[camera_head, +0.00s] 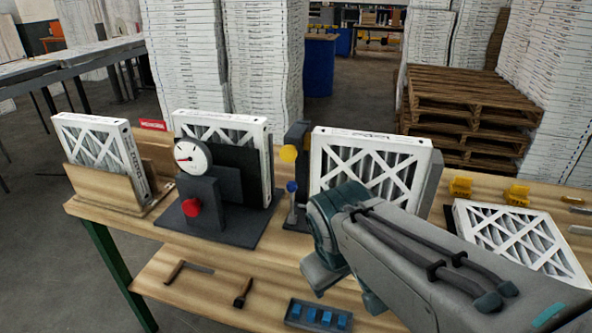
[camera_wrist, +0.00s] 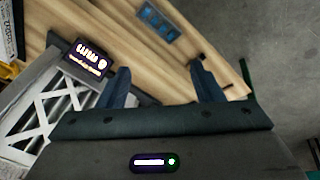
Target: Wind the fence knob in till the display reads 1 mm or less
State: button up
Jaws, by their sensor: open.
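My gripper (camera_wrist: 160,84) is open and empty in the wrist view, its two dark blue fingers spread over the wooden bench. A small lit display (camera_wrist: 88,58) stands left of the fingers, beside a white-framed filter (camera_wrist: 45,108). Its digits are turned over and too small to read surely. In the head view a red knob (camera_head: 191,207) sits on a dark block under a round dial (camera_head: 192,157). A blue knob (camera_head: 291,187) and a yellow ball (camera_head: 288,153) show beside the middle filter (camera_head: 370,165). I cannot tell which knob is the fence knob; my arm hides part of that area.
A tray of blue pieces (camera_head: 318,315) lies at the front, with a brush (camera_head: 243,292) and a hammer-like tool (camera_head: 186,270) on the lower shelf. Other filters stand at left (camera_head: 98,150) and lie at right (camera_head: 515,238). Yellow clips (camera_head: 460,187) sit behind the right one.

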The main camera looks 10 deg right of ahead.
jog(key=w+d+f+n+h+b, duration=0.2)
jog(key=w+n+h+b, duration=0.1)
jog(key=n, duration=0.2)
jog(key=n+t+h+b, duration=0.4)
jog(key=n+t+b, duration=0.8)
jog(key=n, duration=1)
send_near(287, 154)
jog(key=p+x, duration=0.1)
jog(key=x, duration=0.8)
jog(key=shift+w+d, duration=0.1)
jog(key=shift+w, duration=0.05)
jog(key=shift+c, duration=0.3)
jog(key=c, duration=0.9)
